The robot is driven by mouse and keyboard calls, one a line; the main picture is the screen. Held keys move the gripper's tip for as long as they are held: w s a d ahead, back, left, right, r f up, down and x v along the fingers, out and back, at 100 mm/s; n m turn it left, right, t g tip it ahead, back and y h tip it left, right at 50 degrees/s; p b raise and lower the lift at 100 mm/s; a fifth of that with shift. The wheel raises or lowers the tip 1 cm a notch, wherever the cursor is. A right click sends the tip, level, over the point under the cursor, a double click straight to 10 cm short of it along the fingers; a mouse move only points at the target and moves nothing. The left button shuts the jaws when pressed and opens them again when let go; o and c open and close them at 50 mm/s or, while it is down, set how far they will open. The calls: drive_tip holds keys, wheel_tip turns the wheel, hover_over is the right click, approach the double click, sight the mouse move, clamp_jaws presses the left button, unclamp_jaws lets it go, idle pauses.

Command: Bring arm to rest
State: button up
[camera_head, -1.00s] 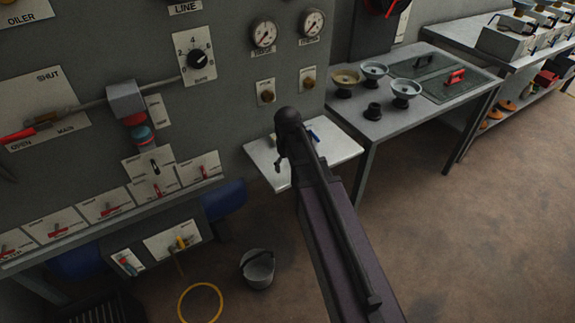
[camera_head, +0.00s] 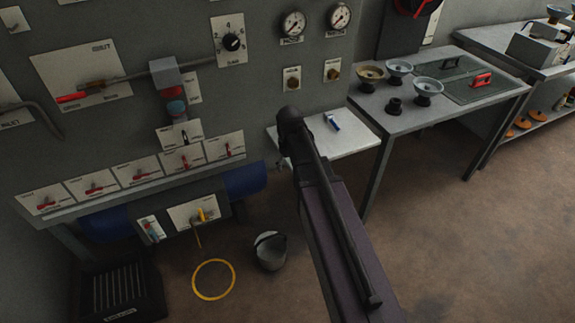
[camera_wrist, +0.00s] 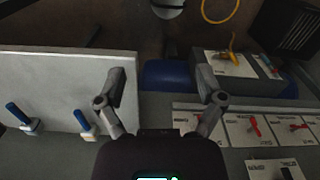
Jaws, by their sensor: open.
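My arm (camera_head: 335,220) reaches up from the bottom of the head view, and its dark rounded end hides my gripper there. In the wrist view my gripper (camera_wrist: 161,80) is open, with its two grey fingers spread wide and nothing between them. Behind the gap lie a blue cylinder (camera_wrist: 165,75) and dark floor. The arm's end appears in front of the small white shelf (camera_head: 350,143) in the head view. I cannot tell the distance between them.
A grey panel with gauges (camera_head: 293,24) and a row of red switches (camera_head: 137,174) stands at left and centre. Blue-handled items (camera_wrist: 85,124) are on the shelf. A bucket (camera_head: 270,254) and yellow ring (camera_head: 213,294) are on the floor. A table (camera_head: 440,108) holds several bowls; right-hand floor is clear.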

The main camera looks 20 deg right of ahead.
drive_tip(key=shift+a, duration=0.1)
idle(0.4)
drive_tip(key=s+a+r+m+p, duration=0.2)
drive_tip(key=s+r+p, duration=0.3)
drive_tip(key=s, duration=0.7)
drive_tip(key=shift+s+r+m+p, duration=0.3)
drive_tip(key=shift+r+m+p, duration=0.1)
drive_tip(key=shift+m, duration=0.4)
